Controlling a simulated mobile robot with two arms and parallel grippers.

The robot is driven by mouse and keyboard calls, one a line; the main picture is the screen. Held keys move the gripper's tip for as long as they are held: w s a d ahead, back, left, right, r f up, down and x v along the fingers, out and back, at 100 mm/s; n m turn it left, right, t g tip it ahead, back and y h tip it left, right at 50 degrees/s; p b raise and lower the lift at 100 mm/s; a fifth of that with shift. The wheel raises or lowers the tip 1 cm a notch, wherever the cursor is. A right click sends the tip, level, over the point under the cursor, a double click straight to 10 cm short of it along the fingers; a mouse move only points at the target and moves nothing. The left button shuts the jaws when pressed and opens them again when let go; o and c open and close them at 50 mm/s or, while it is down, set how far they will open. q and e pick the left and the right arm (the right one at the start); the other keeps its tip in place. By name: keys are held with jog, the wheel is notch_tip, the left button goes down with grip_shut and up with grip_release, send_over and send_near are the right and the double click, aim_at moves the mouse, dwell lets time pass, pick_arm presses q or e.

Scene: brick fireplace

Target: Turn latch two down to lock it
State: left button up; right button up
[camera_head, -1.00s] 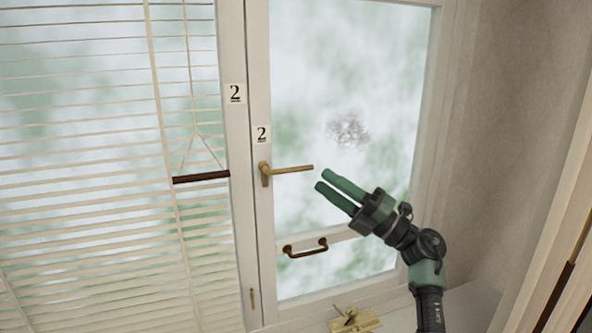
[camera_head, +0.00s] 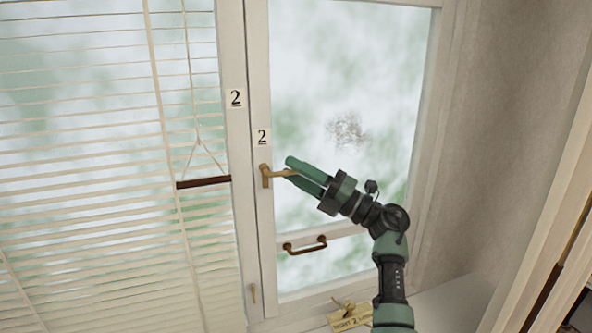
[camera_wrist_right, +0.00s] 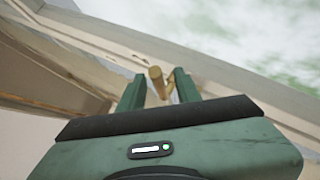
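Latch two is a brass lever handle (camera_head: 266,175) on the window frame below a "2" label (camera_head: 262,137). Its lever points right, about horizontal. My right gripper (camera_head: 290,171) is at the lever, with its green fingers spread and the lever's free end between them. In the right wrist view the brass lever (camera_wrist_right: 157,82) shows between the two open fingers (camera_wrist_right: 158,88), apart from both as far as I can tell. The lever's outer end is partly hidden by the fingers in the head view. My left gripper is not in view.
A brown pull handle (camera_head: 305,245) sits lower on the window. A yellowish tag (camera_head: 350,317) with a brass piece lies on the sill. A wall (camera_head: 500,150) stands at the right.

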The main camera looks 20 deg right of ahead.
grip_shut()
dwell(1.3)
